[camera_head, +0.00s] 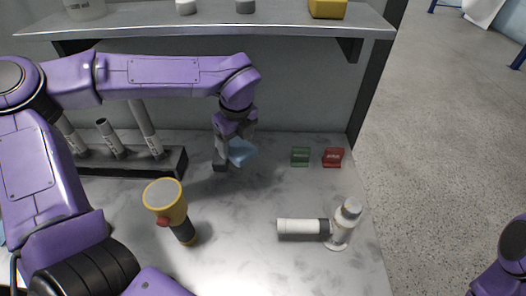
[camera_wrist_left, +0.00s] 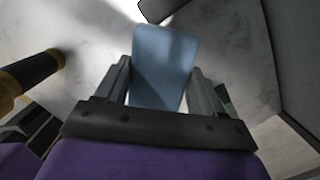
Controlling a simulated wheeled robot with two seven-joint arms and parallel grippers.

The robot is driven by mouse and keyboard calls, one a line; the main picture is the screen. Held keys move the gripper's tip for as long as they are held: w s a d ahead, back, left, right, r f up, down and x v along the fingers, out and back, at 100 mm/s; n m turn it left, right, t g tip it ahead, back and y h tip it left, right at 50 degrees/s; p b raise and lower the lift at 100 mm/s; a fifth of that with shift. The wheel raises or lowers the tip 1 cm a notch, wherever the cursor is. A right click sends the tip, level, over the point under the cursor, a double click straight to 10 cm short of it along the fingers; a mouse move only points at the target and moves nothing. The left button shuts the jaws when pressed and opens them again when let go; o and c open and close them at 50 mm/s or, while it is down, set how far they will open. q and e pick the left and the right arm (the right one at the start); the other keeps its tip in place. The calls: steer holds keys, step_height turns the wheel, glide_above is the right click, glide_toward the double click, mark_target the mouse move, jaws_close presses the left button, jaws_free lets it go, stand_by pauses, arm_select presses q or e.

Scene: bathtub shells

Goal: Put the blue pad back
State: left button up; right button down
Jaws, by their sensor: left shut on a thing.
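The blue pad (camera_head: 241,152) is a flat light-blue piece, held at the back middle of the marble table. My left gripper (camera_head: 230,160) is shut on it. In the left wrist view the pad (camera_wrist_left: 164,68) stands out between the two fingers. Whether the pad touches the table cannot be told. A green block (camera_head: 300,156) and a red block (camera_head: 333,157) stand to its right, apart from it. Of my right arm, only a purple part shows at the lower right edge; its gripper is not in view.
A dark rack (camera_head: 172,161) with several tubes stands at the back left. A white cylinder (camera_head: 298,226) lies beside a white bottle (camera_head: 345,222). A shelf (camera_head: 290,25) overhangs the back. The table's middle is clear.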

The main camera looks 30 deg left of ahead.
arm_select(q)
steer(key=p, duration=0.2)
glide_above(260, 161)
steer(key=s, duration=0.1)
step_height(260, 161, down, 6)
steer(key=shift+f, duration=0.15)
steer(key=shift+w+f, duration=0.2)
steer(key=shift+f, duration=0.1)
steer(key=f, duration=0.3)
steer(key=shift+w+d+f+p, duration=0.2)
steer(key=shift+d+f+p, duration=0.05)
steer(key=shift+p, duration=0.15)
steer(key=shift+w+a+f, duration=0.1)
steer(key=shift+f, duration=0.25)
steer(key=o, duration=1)
